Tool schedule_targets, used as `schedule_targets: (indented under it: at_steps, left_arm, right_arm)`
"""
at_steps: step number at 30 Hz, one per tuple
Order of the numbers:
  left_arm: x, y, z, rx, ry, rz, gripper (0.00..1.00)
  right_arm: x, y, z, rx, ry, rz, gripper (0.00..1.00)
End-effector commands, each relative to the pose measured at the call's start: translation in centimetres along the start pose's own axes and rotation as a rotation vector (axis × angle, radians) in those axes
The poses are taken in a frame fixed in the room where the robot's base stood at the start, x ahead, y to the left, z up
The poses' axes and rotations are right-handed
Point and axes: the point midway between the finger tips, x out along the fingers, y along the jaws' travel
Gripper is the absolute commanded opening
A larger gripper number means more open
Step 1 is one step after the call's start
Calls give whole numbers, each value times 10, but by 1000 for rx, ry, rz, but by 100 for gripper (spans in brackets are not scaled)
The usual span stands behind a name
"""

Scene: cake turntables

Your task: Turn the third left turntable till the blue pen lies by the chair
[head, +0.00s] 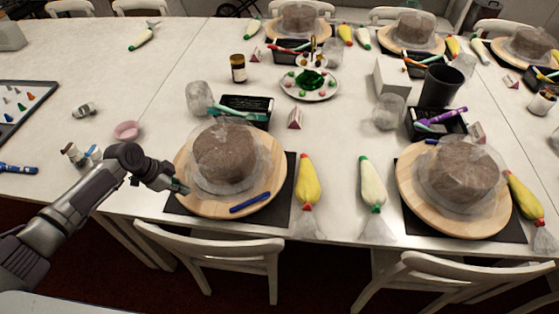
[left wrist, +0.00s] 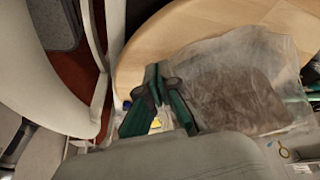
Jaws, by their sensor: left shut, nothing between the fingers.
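The near left wooden turntable (head: 262,212) carries a brown cake (head: 225,152) on a crumpled clear sheet. The blue pen (head: 250,202) lies on its front right rim, on the side facing the white chair (head: 225,255) tucked at the table's near edge. My left gripper (head: 179,188) is at the turntable's left rim, shut and empty; I cannot tell if it touches. In the left wrist view my gripper's dark fingers (left wrist: 156,92) show in front of the wooden turntable (left wrist: 185,32) and the cake (left wrist: 230,82). The pen is not visible there. My right gripper is out of view.
A yellow piping bag (head: 307,182) lies right of the turntable's dark mat (head: 287,204). A black tray (head: 247,104) and a clear cup (head: 199,98) stand behind. Another turntable (head: 430,212) stands at the right.

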Motion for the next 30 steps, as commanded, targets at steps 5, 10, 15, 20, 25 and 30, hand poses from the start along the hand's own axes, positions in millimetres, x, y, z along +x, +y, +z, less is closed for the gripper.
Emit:
schedule_targets:
  at_steps: [5,10,15,20,25,30]
  left_arm:
    - [1,40,-26,3,3,8,0]
    - [13,68,-41,1,2,4,0]
    - [21,77,-47,0,2,1,0]
    - [35,83,-77,3,7,3,0]
    - [52,90,-113,3,6,2,0]
    - [62,94,-130,1,2,1,0]
  right_arm:
    - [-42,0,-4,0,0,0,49]
    - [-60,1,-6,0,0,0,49]
    - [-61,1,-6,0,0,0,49]
    - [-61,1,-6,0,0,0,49]
    - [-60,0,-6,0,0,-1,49]
    - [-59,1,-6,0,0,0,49]
